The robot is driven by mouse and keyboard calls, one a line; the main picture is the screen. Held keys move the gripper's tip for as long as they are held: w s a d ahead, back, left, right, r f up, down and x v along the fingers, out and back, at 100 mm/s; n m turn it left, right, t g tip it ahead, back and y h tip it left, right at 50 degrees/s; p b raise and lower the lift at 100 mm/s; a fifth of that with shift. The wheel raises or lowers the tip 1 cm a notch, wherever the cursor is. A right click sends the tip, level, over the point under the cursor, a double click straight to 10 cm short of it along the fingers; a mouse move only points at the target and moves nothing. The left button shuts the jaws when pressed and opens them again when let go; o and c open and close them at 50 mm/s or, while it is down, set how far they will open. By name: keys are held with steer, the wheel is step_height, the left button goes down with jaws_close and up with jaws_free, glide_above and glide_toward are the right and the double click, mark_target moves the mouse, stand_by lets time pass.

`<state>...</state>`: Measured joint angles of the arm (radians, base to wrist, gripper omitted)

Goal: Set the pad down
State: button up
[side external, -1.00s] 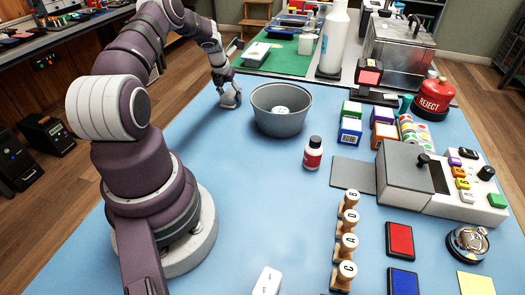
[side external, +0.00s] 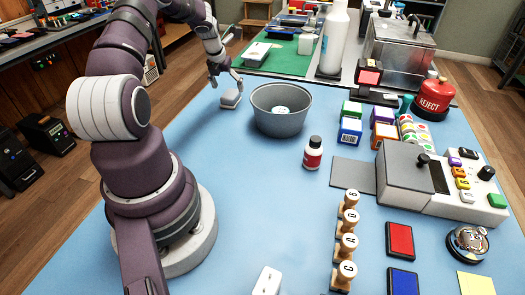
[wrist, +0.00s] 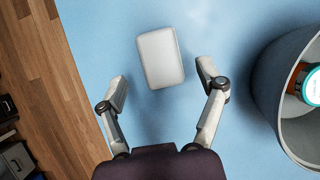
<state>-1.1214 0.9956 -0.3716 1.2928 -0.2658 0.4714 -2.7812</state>
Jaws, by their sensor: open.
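The pad (side external: 231,98) is a small pale grey block with rounded corners. It lies on the blue table, left of the grey bowl. It also shows in the wrist view (wrist: 161,57), apart from both fingers and just beyond their tips. My gripper (side external: 226,78) is open and empty, above and behind the pad in the side view. In the wrist view its spread fingers (wrist: 164,80) have bare blue table between them.
The grey bowl (side external: 281,124) stands close on the right, with a round white-and-teal item (side external: 281,110) inside. The table edge and wooden floor (wrist: 55,90) are to the left. A red-and-white bottle (side external: 313,153) stands front right of the bowl.

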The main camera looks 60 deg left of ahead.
steer(key=v, duration=0.8)
steer(key=w+d+r+m, duration=0.1)
steer(key=d+r+m, duration=0.3)
steer(key=d+m, duration=0.55)
steer(key=w+d+r+m, duration=0.1)
steer(key=d+r+m, duration=0.4)
steer(key=m, duration=0.7)
steer(key=s+d+m+t+h, duration=0.1)
steer(key=s+d+m, duration=0.3)
steer(key=d+m, duration=0.3)
steer(key=s+d+m+t+h, duration=0.1)
steer(key=s+d+m, duration=0.3)
steer(key=m, duration=1.2)
steer(key=d+h, duration=0.1)
steer(key=d, duration=0.2)
steer(key=shift+d, duration=0.4)
